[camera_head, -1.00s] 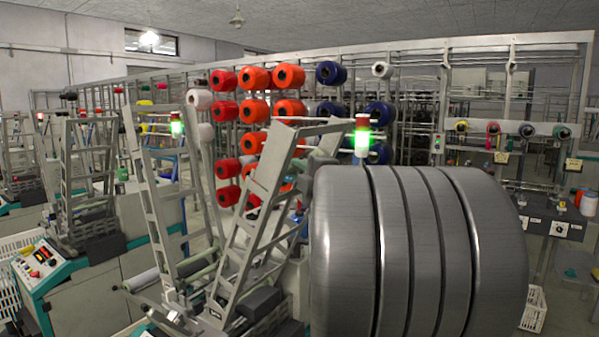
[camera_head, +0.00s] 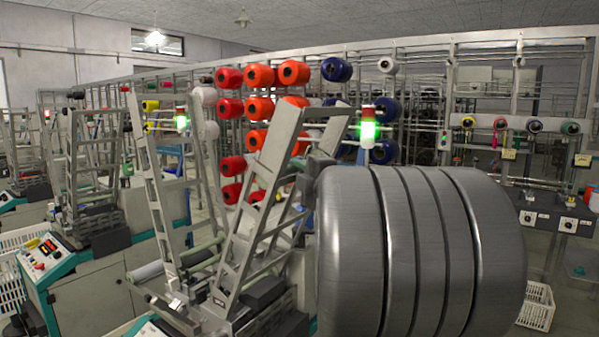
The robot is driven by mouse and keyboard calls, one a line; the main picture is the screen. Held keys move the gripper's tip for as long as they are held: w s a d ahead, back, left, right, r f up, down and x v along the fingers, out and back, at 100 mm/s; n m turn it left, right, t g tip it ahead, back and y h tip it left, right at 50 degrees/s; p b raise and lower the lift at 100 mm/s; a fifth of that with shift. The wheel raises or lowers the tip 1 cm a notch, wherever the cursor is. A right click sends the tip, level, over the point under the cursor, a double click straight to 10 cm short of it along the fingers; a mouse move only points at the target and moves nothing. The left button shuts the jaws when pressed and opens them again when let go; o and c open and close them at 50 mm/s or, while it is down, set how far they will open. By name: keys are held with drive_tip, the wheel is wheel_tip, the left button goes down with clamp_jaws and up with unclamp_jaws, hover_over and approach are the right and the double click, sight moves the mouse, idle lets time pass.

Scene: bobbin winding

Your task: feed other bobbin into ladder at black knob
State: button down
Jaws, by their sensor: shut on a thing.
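My gripper is not in view, so what it holds cannot be seen. Two grey metal ladder frames lean apart in a V on the machine at the centre: the right ladder (camera_head: 281,138) leans right and the left ladder (camera_head: 152,180) leans left. Their feet come together low on the machine. Bobbins hang on the rack behind them, including orange bobbins (camera_head: 260,76), red bobbins (camera_head: 229,78) and a dark blue bobbin (camera_head: 336,70). I cannot make out a black knob at the ladders, nor tell which bobbin is the other one.
A large grey grooved cylinder fills the lower right foreground and hides what lies behind it. Lamps glow green beside the ladders (camera_head: 368,131). Another machine with a control panel (camera_head: 43,253) stands at left. A white crate (camera_head: 538,307) is on the floor at right.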

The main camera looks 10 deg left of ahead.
drive_tip(key=c, duration=0.9)
unclamp_jaws()
drive_tip(key=shift+s+d+r+p, duration=0.65)
drive_tip(key=shift+s+d, duration=0.25)
drive_tip(key=shift+d, duration=0.25)
drive_tip(key=shift+s+d+r+p, duration=0.55)
drive_tip(key=shift+s+d+p, duration=0.15)
drive_tip(key=shift+s+d, duration=0.4)
drive_tip(key=shift+s+d+r+p, duration=0.6)
drive_tip(key=shift+s+d+p, duration=0.15)
drive_tip(key=shift+d, duration=0.5)
